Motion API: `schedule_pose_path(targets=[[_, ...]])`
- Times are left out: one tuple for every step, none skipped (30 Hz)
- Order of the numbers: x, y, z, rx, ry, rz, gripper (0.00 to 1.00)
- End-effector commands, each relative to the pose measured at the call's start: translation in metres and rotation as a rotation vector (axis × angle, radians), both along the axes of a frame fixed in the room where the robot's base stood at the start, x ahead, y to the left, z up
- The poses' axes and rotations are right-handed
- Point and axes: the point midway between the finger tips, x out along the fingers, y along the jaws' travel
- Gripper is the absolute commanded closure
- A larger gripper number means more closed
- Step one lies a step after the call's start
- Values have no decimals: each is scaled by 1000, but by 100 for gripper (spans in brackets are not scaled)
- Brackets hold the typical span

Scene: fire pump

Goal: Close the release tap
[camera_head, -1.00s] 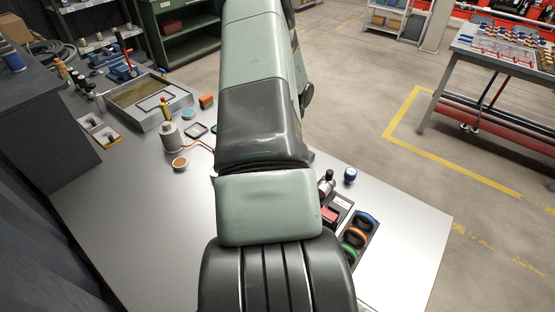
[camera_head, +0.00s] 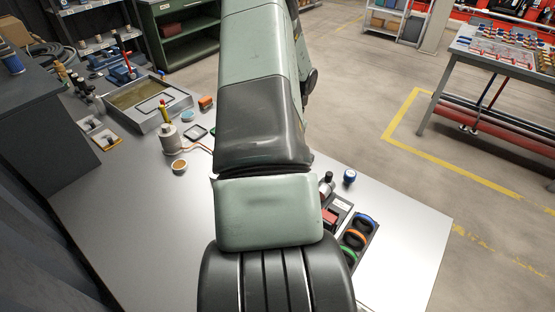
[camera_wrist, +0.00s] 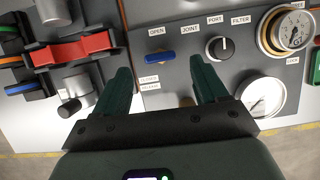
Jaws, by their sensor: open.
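In the wrist view, a grey panel carries a short blue handle (camera_wrist: 160,58), which lies roughly level in the picture. An "OPEN" label is above it, and "CLOSED" and "RELEASE" labels (camera_wrist: 149,83) are below it, so it appears to be the release tap. My gripper (camera_wrist: 166,82) is open and empty, its two dark green fingers on either side of and a little below the handle. They do not visibly touch it. A small brass part (camera_wrist: 187,101) shows between the fingers. In the head view my arm hides the panel and my gripper.
Right of the handle are a black knob (camera_wrist: 221,46), a gauge (camera_wrist: 294,29) and a second gauge (camera_wrist: 263,96). A red clamp-like part (camera_wrist: 75,48) is on the left. In the head view, a tray (camera_head: 148,103) and a small bowl (camera_head: 180,167) are on the bench.

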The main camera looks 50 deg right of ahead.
Motion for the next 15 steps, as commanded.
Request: schedule_pose_path(targets=[[0, -5, 11, -4, -3, -1, 28], [0, -8, 17, -4, -3, -1, 28], [0, -11, 24, -5, -3, -1, 28], [0, -13, 29, -4, -3, -1, 28], [0, -15, 34, -4, -1, -2, 28], [0, -17, 40, -3, -1, -2, 28], [0, -19, 44, -4, -3, -1, 28], [0, -21, 48, -4, -3, -1, 28], [0, -22, 52, -2, -2, -1, 28], [0, -23, 54, -2, -1, -2, 28], [-1, -24, 56, -2, -1, -1, 28], [-1, -25, 59, -2, -1, -1, 28], [-1, -25, 60, -1, -1, -1, 28], [-1, -25, 61, -1, 1, -2, 28], [-1, -26, 62, -1, 1, -2, 28]])
